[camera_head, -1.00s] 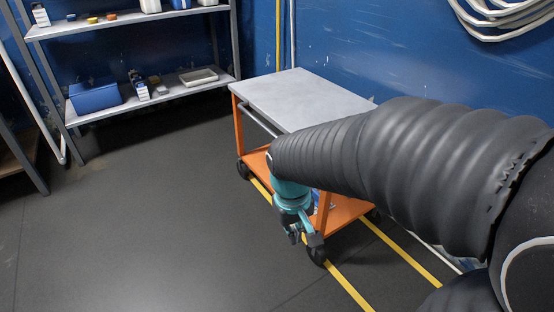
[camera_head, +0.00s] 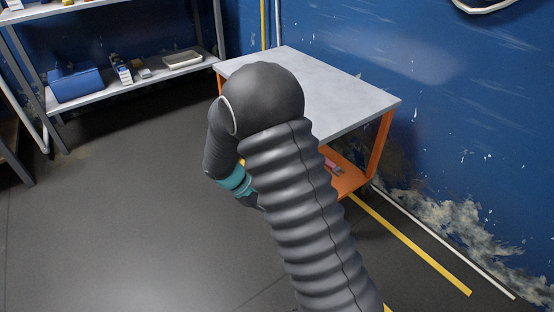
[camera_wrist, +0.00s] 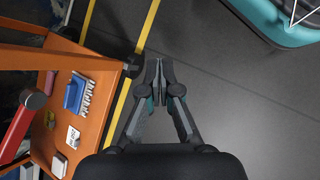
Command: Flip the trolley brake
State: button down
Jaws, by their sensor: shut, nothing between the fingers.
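The trolley (camera_head: 350,88) has a grey top and an orange frame. It stands against the blue wall in the head view, its near side partly hidden by my arm. In the wrist view its orange lower shelf (camera_wrist: 104,92) is at the left. A dark caster (camera_wrist: 131,66) shows at the shelf's far corner, too small and dark to make out a brake on it. My gripper (camera_wrist: 158,72) is shut and empty, pointing down over the floor beside the shelf, right of the caster and apart from it in the picture. In the head view my arm hides its fingers.
A blue brush (camera_wrist: 76,94) and small items lie on the lower shelf. Metal shelving (camera_head: 130,86) stands at the back left. Yellow floor lines (camera_head: 415,245) run by the trolley. The floor at left is clear.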

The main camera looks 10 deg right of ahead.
jog(key=w+f+n+t+h, duration=0.4)
jog(key=w+f+n+h, duration=0.35)
jog(key=w+f, duration=0.6)
jog(key=w+a+r+n+t+h, duration=0.1)
jog(key=w+a+r+t+h, duration=0.2)
jog(key=w+r+t+h, duration=0.2)
notch_tip(320, 180, up, 2)
jog(key=w, duration=0.2)
jog(key=shift+w+n+b, duration=0.35)
jog(key=shift+w, duration=0.05)
jog(key=shift+r, duration=0.1)
jog(key=w+d+r+p, duration=0.1)
jog(key=d+r, duration=0.5)
jog(key=d, duration=0.3)
jog(key=shift+w+d+p, duration=0.3)
jog(key=shift+w+d, duration=0.05)
